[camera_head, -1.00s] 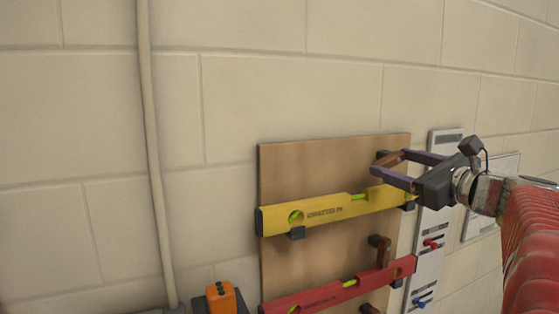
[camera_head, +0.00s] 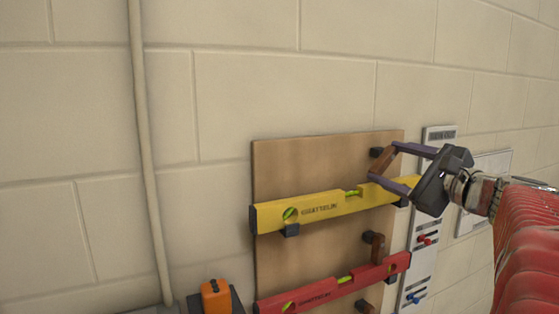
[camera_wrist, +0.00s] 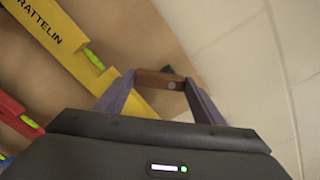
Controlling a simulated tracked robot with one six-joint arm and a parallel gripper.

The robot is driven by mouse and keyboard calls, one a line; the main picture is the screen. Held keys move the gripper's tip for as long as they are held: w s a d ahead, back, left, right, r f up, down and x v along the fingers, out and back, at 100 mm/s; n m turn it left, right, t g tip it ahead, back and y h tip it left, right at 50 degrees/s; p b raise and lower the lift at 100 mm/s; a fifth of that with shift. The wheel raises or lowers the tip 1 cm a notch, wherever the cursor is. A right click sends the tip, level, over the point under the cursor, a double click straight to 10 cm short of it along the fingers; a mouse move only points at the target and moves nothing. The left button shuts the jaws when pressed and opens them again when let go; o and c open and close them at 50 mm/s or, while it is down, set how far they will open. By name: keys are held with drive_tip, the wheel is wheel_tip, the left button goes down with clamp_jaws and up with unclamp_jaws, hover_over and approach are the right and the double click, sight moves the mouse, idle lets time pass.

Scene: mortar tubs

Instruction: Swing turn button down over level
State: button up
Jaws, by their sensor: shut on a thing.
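A yellow level (camera_head: 330,205) rests on dark brackets on a wooden board on the wall; it also shows in the wrist view (camera_wrist: 62,45). A brown wooden turn button (camera_head: 382,162) is at the level's upper right end, now slanted in the head view. My gripper (camera_head: 384,163) is shut on this turn button. In the wrist view the button (camera_wrist: 160,79) spans between the two purple fingers, with its pivot screw visible. Whether the button's lower end overlaps the level is hard to tell behind the finger.
A red level (camera_head: 330,290) hangs below, with another brown turn button (camera_head: 376,246) above its right end. A white panel with red and blue knobs (camera_head: 418,270) stands right of the board (camera_head: 275,170). An orange object (camera_head: 216,296) is at lower left.

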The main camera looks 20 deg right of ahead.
drive_tip(key=shift+a, duration=0.15)
drive_tip(key=o, duration=1.1)
drive_tip(key=shift+c, duration=0.2)
drive_tip(key=shift+a+r+m, duration=0.1)
drive_tip(key=shift+r+m, duration=0.1)
drive_tip(key=shift+m, duration=1.2)
drive_tip(key=shift+r+m, duration=0.2)
drive_tip(key=shift+m, duration=1.2)
drive_tip(key=shift+s+m, duration=0.15)
drive_tip(key=shift+m, duration=0.15)
drive_tip(key=s, duration=1.3)
drive_tip(key=shift+s+d, duration=0.2)
drive_tip(key=shift+s, duration=0.05)
drive_tip(key=shift+c, duration=0.3)
